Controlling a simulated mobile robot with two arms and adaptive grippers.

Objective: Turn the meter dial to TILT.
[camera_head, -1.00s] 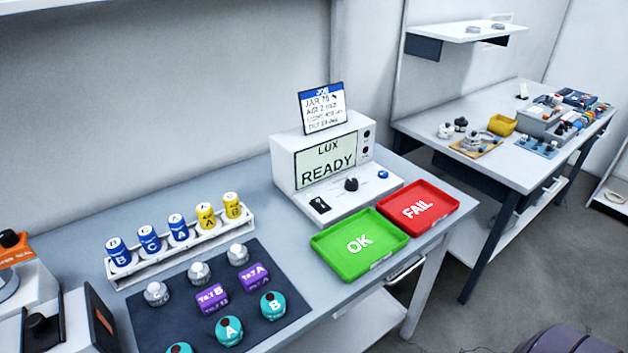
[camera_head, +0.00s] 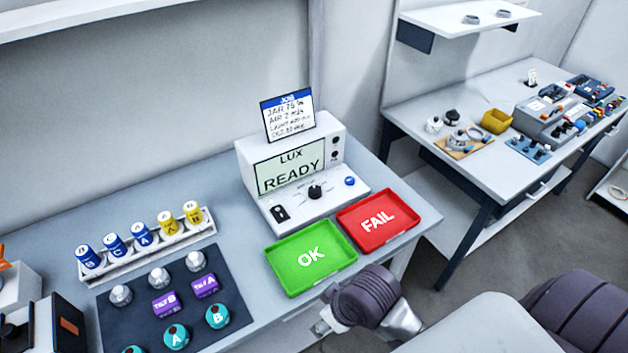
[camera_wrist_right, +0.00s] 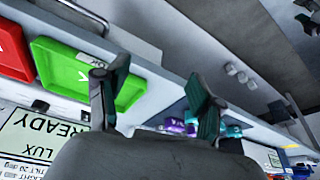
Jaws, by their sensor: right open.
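The meter (camera_head: 290,165) is a white box on the bench; its screen (camera_head: 290,168) reads LUX READY. Its black dial (camera_head: 315,191) sits on the sloped front panel below the screen, with small marks around it too fine to read. In the right wrist view the meter's screen (camera_wrist_right: 35,135) shows upside down at the lower left. My right gripper (camera_wrist_right: 153,85) is open and empty, with the green tray beyond its fingers. In the head view my right arm is at the lower right; its fingers are not clear there. My left gripper is not in view.
The green OK tray (camera_head: 273,256) and red FAIL tray (camera_head: 349,222) lie in front of the meter. A job card (camera_head: 288,115) stands on top of it. A rack (camera_head: 150,250) of cylinders and a dark mat (camera_head: 235,290) with sensors are at the left.

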